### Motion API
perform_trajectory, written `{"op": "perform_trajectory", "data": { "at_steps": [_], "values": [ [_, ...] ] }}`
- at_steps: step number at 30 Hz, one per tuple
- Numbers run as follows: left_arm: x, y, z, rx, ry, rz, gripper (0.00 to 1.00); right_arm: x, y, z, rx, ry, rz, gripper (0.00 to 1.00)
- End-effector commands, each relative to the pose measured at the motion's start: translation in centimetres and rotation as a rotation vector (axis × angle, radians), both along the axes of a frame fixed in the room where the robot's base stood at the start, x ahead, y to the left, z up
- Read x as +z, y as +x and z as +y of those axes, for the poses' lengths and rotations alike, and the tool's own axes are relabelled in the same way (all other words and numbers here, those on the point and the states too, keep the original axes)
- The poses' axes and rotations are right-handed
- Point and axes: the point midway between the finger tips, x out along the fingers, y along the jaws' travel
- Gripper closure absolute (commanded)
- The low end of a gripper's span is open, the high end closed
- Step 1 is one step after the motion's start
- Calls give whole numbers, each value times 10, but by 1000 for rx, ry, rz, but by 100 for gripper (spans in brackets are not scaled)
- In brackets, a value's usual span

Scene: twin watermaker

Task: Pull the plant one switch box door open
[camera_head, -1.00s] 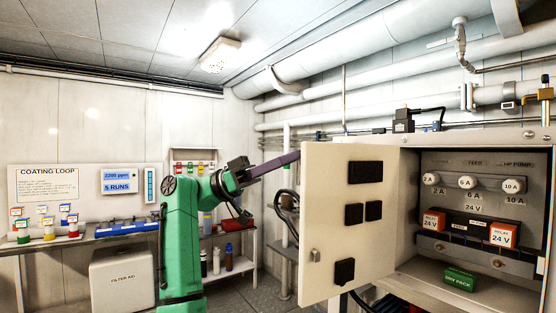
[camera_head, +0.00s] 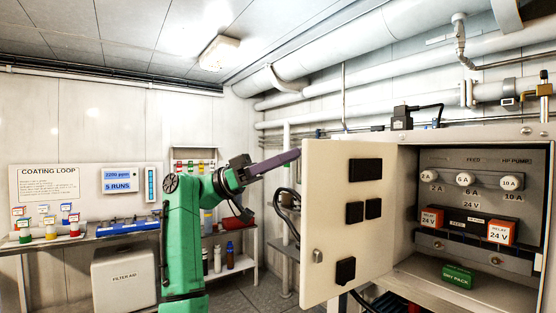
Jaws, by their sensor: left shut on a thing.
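The switch box (camera_head: 470,160) is on the right, and its cream door (camera_head: 335,215) stands swung wide open to the left. The door has a small latch (camera_head: 317,256) low near its left edge and several black blocks on its face. My left gripper (camera_head: 245,170) is left of the door, at the end of my green arm. It is shut on a long purple bar (camera_head: 275,163), whose far end meets the door's upper left edge. I cannot tell whether the bar touches the door or passes behind it. My right gripper is not in view.
Inside the box are white fuse knobs (camera_head: 465,179), orange relays (camera_head: 500,232) and a green dry pack (camera_head: 457,275). Pipes run above. A bench with coloured pots (camera_head: 50,232) and a filter aid box (camera_head: 124,278) stand left. A shelf with bottles (camera_head: 229,255) is behind my arm.

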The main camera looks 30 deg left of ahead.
Motion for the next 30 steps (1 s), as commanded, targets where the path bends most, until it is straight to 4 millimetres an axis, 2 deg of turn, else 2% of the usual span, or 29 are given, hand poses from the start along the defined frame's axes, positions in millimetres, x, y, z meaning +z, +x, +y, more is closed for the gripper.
{"op": "perform_trajectory", "data": {
  "at_steps": [4,7,15,19,24,30],
  "values": [
    [-7,-1,10,3,1,5,57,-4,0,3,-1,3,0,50],
    [-14,-7,27,4,-2,3,57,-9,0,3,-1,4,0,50],
    [-40,-31,94,3,-8,-1,57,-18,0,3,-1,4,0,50],
    [-49,-40,120,1,-8,-3,57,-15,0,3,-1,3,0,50],
    [-56,-45,134,0,-6,-5,57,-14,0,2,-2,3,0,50],
    [-57,-45,134,0,-4,-6,57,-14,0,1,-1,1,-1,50]
  ]
}}
